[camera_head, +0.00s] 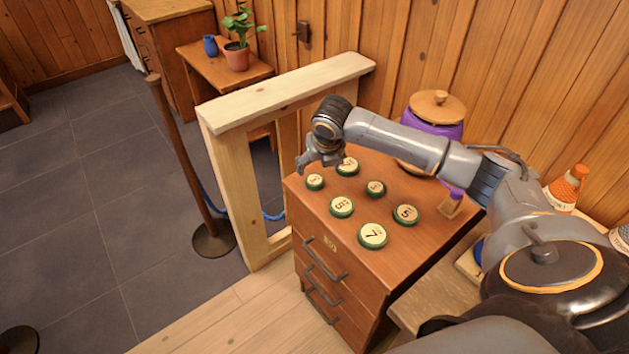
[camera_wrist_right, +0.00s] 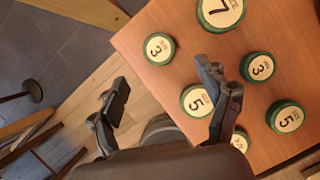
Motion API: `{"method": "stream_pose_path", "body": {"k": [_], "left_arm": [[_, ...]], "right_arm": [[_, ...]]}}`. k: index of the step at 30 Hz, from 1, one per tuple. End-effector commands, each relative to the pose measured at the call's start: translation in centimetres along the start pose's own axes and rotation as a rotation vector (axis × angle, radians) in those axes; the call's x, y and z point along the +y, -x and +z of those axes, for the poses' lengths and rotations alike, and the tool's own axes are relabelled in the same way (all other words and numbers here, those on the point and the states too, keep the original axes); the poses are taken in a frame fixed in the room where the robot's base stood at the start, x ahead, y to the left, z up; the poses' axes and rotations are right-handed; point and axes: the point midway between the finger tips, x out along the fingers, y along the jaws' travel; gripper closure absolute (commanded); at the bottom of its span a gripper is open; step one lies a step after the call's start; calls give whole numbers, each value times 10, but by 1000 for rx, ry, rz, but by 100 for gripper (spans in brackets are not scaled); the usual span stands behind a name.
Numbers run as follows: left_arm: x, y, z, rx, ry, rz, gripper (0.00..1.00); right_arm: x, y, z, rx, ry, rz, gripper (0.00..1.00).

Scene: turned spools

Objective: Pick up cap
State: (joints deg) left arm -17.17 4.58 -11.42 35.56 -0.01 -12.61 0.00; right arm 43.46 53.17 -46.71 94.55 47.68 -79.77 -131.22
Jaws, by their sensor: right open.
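Several round caps with green rims and cream numbered tops lie on a wooden drawer cabinet (camera_head: 300,213). Smaller caps (camera_head: 314,182) (camera_head: 375,188) lie farther back. My left gripper is out of view.
A wooden frame (camera_head: 285,93) stands left of the cabinet. A post (camera_head: 180,145) stands on the tiled floor.

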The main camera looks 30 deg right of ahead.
Motion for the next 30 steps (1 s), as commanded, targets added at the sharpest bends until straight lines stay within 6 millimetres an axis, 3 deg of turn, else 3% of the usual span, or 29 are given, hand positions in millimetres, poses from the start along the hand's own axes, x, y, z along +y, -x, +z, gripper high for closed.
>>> {"method": "stream_pose_path", "body": {"k": [3,11,18,28,30], "left_arm": [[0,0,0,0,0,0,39],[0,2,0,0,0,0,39],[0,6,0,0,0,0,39],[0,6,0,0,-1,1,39],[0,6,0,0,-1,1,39]], "right_arm": [[0,-19,0,2,-1,-1,23],[1,-39,-1,1,-1,0,23],[2,-74,-4,2,-1,-1,23],[2,-82,-3,-1,0,0,23],[1,-82,-3,-1,0,0,37]]}}
